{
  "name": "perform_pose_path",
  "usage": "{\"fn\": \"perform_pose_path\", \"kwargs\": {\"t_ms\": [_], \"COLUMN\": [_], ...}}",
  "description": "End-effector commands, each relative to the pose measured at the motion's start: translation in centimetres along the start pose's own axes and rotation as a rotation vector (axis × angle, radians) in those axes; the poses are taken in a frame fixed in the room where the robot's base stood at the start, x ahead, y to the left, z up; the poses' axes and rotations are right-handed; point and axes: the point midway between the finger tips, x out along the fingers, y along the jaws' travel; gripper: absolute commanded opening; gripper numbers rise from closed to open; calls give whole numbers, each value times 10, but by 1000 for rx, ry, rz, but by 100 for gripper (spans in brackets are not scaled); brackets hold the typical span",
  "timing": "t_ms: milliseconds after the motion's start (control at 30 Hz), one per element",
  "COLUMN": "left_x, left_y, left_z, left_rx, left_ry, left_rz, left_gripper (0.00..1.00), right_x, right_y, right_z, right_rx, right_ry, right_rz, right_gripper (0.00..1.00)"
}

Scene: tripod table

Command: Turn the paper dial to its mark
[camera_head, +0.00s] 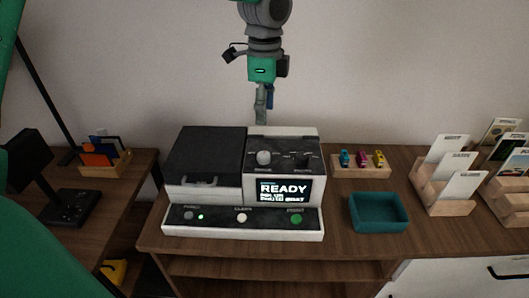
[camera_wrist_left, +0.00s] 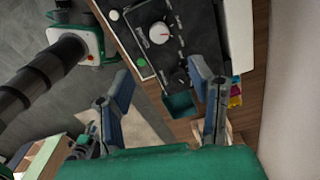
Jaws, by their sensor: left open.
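The machine (camera_head: 243,225) stands on the wooden table with a lit screen reading READY. Its dark top panel carries a pale round knob (camera_head: 264,157) and a dark knob (camera_head: 303,159) to its right. Their labels are too small to read, so I cannot tell which is the paper dial. My left gripper (camera_head: 263,108) hangs above the back of the panel, open and empty, apart from both knobs. My right gripper is not in view.
A teal tray (camera_head: 378,227) and a wooden rack (camera_head: 362,171) with small coloured items stand right of the machine. Card holders (camera_head: 446,200) stand farther right. A dark stand (camera_head: 68,208) and a card box (camera_head: 104,165) are at left. The machine's lid (camera_head: 205,155) is shut.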

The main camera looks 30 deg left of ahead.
Motion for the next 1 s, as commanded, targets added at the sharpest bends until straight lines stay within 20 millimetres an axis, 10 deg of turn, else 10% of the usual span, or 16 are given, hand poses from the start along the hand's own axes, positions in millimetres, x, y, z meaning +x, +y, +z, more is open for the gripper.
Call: {"fn": "perform_pose_path", "kwargs": {"t_ms": [333, 1000], "left_x": [5, 123], "left_y": [1, 1], "left_z": [2, 3], "left_rx": [120, 119], "left_ry": [-6, -6], "left_rz": [-5, -7], "left_gripper": [48, 48], "right_x": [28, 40], "right_y": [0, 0], "right_z": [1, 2], "right_rx": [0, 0], "right_ry": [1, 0], "right_rz": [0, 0], "right_gripper": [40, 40]}}
